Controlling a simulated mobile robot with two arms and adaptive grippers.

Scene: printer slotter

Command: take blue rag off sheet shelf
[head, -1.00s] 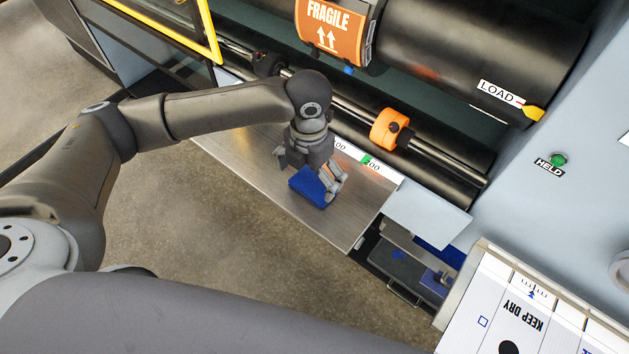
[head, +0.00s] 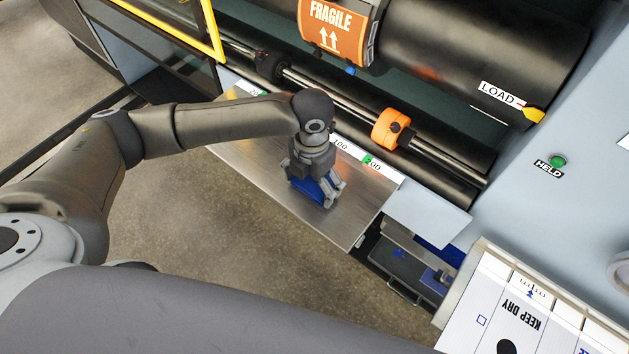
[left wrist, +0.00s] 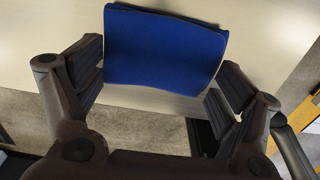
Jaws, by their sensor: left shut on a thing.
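The blue rag (head: 316,190) is at my left gripper (head: 316,193), over the metal sheet shelf (head: 350,217) in front of the rollers. In the left wrist view the rag (left wrist: 165,50) fills the space between the two fingers of my left gripper (left wrist: 165,80), which is shut on it. The shelf's pale surface (left wrist: 50,30) lies behind the rag there. I cannot tell whether the rag still touches the shelf. In the head view the gripper hides part of the rag. My right gripper is not in view.
An orange collar (head: 390,129) sits on the roller bar behind the shelf. A black roll with an orange FRAGILE print (head: 338,32) is above. A white KEEP DRY stack (head: 520,310) stands at the lower right. Open floor (head: 200,240) lies in front of the shelf.

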